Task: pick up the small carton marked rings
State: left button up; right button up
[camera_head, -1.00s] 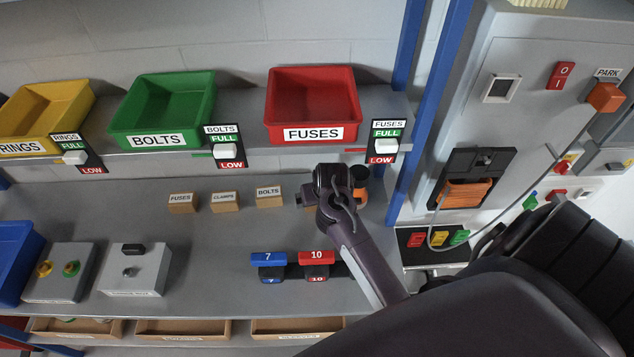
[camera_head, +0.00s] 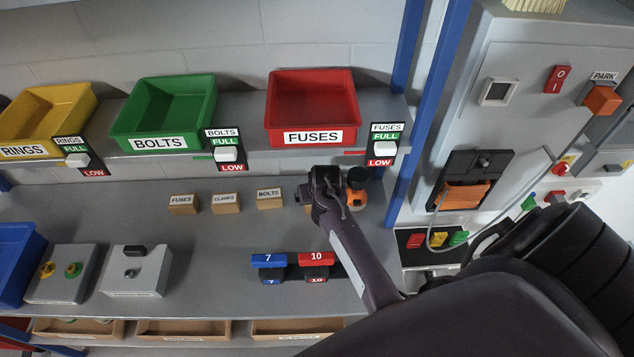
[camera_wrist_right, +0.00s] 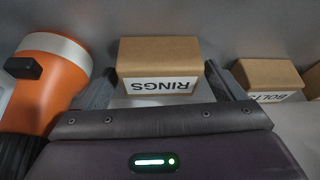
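The rings carton (camera_wrist_right: 160,65) is a small brown box with a white label, upside down in the right wrist view. In the head view it is mostly hidden behind my right gripper (camera_head: 322,190), with only a sliver of brown showing. In the right wrist view my right gripper (camera_wrist_right: 160,88) is open. One finger shows on each side of the carton, with small gaps visible. How far the fingers reach along the carton I cannot tell. My left gripper is in neither view.
An orange flashlight (camera_wrist_right: 50,80) stands close beside one finger; it also shows in the head view (camera_head: 356,190). The bolts carton (camera_wrist_right: 268,80) is on the other side. Clamps (camera_head: 225,203) and fuses (camera_head: 182,204) cartons are farther left. A shelf with bins (camera_head: 312,110) overhangs behind.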

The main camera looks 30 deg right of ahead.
jog(key=c, duration=0.9)
